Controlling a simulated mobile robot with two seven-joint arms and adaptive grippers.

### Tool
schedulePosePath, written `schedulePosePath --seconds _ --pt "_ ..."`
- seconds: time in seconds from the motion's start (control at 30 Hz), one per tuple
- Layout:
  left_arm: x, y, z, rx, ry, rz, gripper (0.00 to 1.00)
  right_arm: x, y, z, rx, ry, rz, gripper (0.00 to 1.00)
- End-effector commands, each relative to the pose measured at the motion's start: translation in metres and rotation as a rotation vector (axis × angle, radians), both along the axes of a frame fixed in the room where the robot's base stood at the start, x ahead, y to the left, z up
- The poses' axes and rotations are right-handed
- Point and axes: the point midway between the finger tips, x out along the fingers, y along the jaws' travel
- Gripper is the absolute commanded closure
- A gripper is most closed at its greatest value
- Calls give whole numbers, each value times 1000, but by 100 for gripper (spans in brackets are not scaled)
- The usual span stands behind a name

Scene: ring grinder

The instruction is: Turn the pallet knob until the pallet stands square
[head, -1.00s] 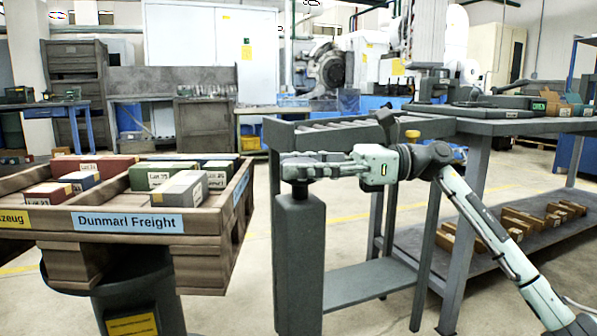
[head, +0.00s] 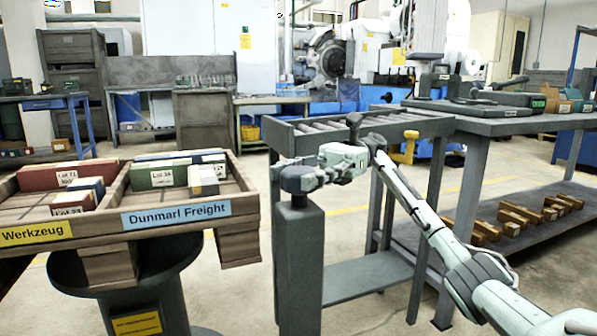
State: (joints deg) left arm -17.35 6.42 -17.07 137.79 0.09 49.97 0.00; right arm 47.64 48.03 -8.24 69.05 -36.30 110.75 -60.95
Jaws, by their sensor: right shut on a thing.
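The wooden pallet (head: 75,226) sits on a round dark turntable stand (head: 185,262) at the left. Its front edge slopes up toward the right in the picture, so it stands at an angle to my view. It carries yellow "Werkzeug" and blue "Dunmarl Freight" labels on that edge. The pallet knob (head: 299,201) tops the grey post (head: 299,255) in the middle, mostly hidden by the gripper. My right gripper (head: 298,179) is shut on the knob, its arm coming from the lower right. My left gripper is not in view.
Several lot boxes (head: 160,174) lie in the pallet. A roller table (head: 345,134) stands behind the post, and a grey workbench (head: 500,126) with a lower shelf of wooden blocks is at the right. Open floor shows between pallet and post.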

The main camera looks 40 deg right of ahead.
Motion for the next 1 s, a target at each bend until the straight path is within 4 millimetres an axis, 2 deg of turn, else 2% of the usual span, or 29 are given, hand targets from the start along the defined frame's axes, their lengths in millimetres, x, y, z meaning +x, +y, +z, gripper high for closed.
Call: schedulePosePath --seconds 0.53,0.57,0.7,0.73,1.0 --pt "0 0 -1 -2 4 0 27 0 0 -1 -2 2 26 78" --pt "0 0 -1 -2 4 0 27 0 0 -1 -2 2 26 46" --pt "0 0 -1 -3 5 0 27 0 0 -1 -2 2 26 29" --pt "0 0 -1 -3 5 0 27 0 0 -1 -2 2 26 27" --pt "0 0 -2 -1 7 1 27 0 0 0 -1 1 25 27"
